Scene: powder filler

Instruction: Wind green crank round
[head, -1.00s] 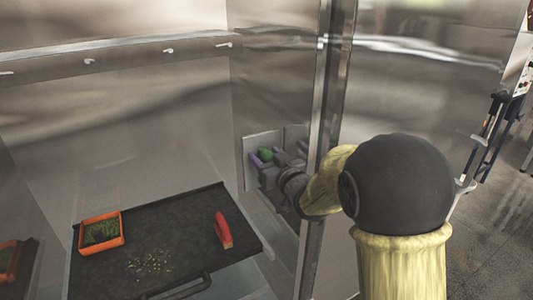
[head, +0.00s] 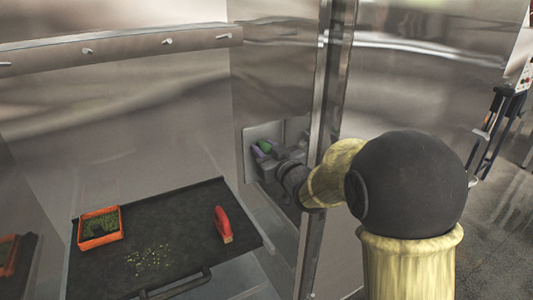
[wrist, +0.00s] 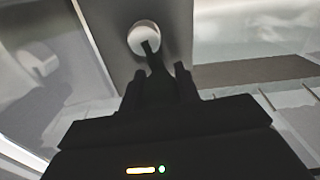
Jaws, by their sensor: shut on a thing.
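The gripper hides most of the crank. In the wrist view my dark gripper (wrist: 155,65) points at a pale round hub (wrist: 143,37) on a grey panel, and the crank's green does not show there.
A black tray (head: 180,235) below bears an orange box (head: 85,239) of green bits, scattered crumbs (head: 148,257) and a red scoop-like tool (head: 223,224). A metal post (head: 320,200) stands close beside my arm. A rail with pegs (head: 125,47) crosses the back wall.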

